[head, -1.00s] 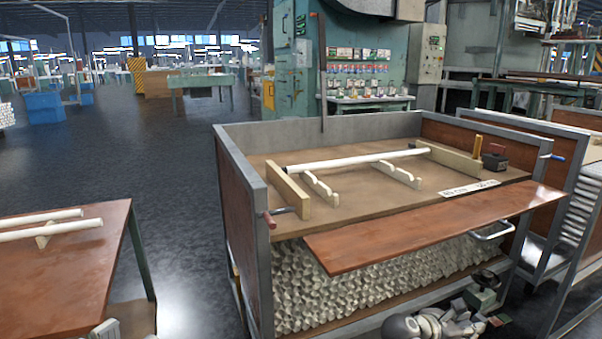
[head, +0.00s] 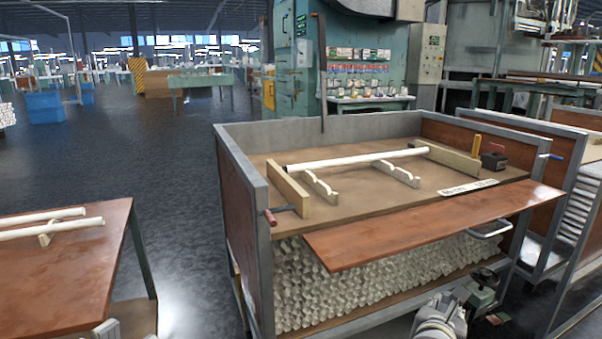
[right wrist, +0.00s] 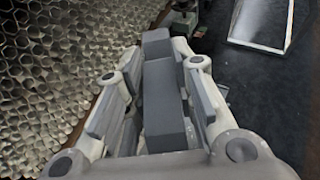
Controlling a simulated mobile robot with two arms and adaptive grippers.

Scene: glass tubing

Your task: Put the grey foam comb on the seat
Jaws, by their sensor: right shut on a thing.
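My right gripper (head: 474,292) is low at the right front of the cart, beside the lower shelf. In the right wrist view, its jaws (right wrist: 158,58) are shut on a dark grey block, the grey foam comb (right wrist: 164,98). The comb lies lengthwise between the fingers, and its teeth cannot be made out. I cannot single out the seat; on the cart top, pale notched supports (head: 320,188) stand under a long white tube (head: 350,160).
The cart (head: 258,240) has a raised metal rim and a brown board (head: 430,228) jutting out over stacked glass tubes (head: 350,285). A dark box (head: 494,161) stands at its back right. A brown table (head: 70,258) with white tubes is at left. Floor between is clear.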

